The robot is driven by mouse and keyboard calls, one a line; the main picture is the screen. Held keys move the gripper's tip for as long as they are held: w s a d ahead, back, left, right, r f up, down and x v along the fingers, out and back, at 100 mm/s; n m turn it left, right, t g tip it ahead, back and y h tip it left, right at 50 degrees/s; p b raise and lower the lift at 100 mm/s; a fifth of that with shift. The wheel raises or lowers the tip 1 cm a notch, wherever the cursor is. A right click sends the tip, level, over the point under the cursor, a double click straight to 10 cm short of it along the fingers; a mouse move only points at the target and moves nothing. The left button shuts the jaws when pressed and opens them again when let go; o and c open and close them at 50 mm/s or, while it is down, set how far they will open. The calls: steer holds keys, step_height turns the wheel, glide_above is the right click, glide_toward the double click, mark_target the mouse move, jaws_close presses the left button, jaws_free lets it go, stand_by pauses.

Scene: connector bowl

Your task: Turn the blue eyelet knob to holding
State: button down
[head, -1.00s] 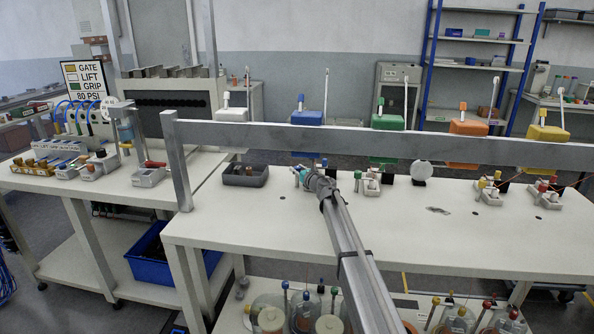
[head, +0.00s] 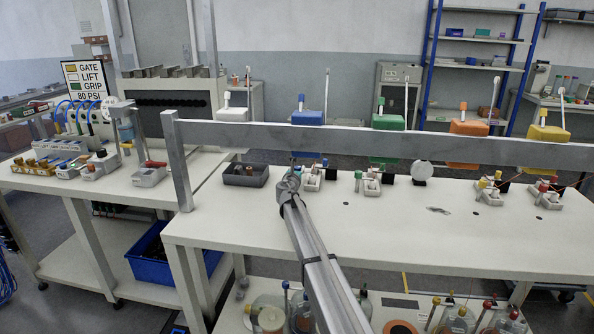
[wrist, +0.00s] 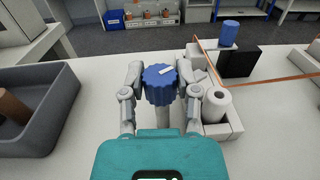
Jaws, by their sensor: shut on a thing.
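The blue eyelet knob (wrist: 159,84) is a ribbed blue cap with a pale mark on top, standing on a light post in the middle of the wrist view. My gripper (wrist: 159,88) has one finger on each side of it and is shut on it. The pale mark runs nearly left to right, slightly up toward the right. In the head view my arm hides most of the gripper and the knob.
A light fixture (wrist: 222,131) with a white roll (wrist: 216,103) stands close to the right of my gripper. Behind it are a blue cylinder (wrist: 230,32) and a black block (wrist: 238,62). A dark grey tray (head: 246,183) lies to the left. An orange strand crosses the right side.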

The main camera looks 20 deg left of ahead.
steer(key=m+h, duration=0.2)
steer(key=h, duration=0.1)
steer(key=m+h, duration=0.2)
steer(key=h, duration=0.2)
steer(key=shift+w+a+m, duration=0.1)
steer(key=shift+a+m, duration=0.1)
steer(key=shift+m, duration=0.1)
steer(key=shift+d+m+g+h, duration=0.1)
steer(key=shift+m+g+h, duration=0.3)
steer(key=shift+m+h, duration=0.75)
steer(key=shift+n+h, duration=0.25)
steer(key=shift+c, duration=1.7)
jaws_free()
steer(key=shift+v, duration=6.05)
